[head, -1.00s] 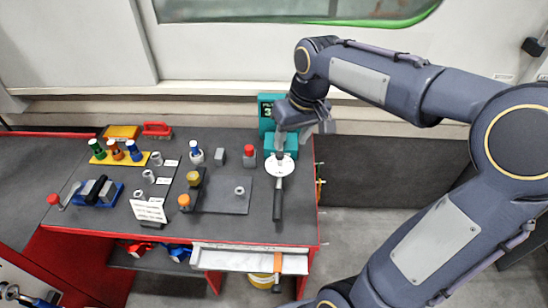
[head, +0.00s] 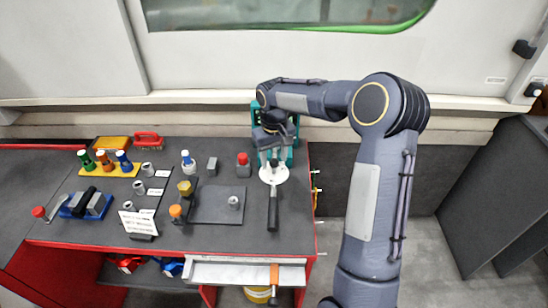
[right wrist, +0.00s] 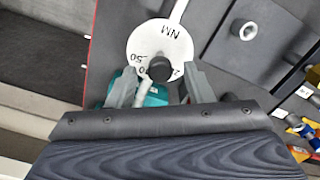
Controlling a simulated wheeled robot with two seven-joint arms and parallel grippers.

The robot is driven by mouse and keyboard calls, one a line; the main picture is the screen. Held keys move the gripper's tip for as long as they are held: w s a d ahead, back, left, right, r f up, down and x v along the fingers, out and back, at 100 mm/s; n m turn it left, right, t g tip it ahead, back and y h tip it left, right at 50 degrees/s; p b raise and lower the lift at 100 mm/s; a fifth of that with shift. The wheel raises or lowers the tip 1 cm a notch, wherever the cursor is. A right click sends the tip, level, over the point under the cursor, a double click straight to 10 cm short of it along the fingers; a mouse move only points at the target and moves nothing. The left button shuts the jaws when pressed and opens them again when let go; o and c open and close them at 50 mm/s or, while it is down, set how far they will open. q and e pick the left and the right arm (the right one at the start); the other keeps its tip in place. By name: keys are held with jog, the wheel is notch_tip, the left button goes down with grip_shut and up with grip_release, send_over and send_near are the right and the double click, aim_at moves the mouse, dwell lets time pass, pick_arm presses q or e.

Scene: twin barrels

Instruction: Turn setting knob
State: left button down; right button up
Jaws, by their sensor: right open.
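A teal torque device (head: 288,156) stands at the table's back right corner, mostly hidden under my right gripper in the head view. Its white dial disc (head: 274,176), marked NM and 50, also shows in the right wrist view (right wrist: 145,42). In the head view the right gripper (head: 272,156) points down at the device. My left gripper is not in view.
A black-handled wrench (head: 273,208) extends forward from the disc. A grey plate (head: 218,205), a red-capped block (head: 243,165), and coloured bottles (head: 104,160) stand to the left on the table (head: 165,240). The wall is close behind.

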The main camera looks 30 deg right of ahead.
jog(key=shift+f, duration=0.3)
jog(key=c, duration=1)
jog(key=shift+r+n, duration=0.1)
jog(key=shift+n, duration=0.2)
jog(key=n+p, duration=0.1)
jog(key=n, duration=0.1)
jog(key=shift+n, duration=0.3)
jog(key=shift+n+p, duration=0.8)
jog(key=shift+n, duration=1.5)
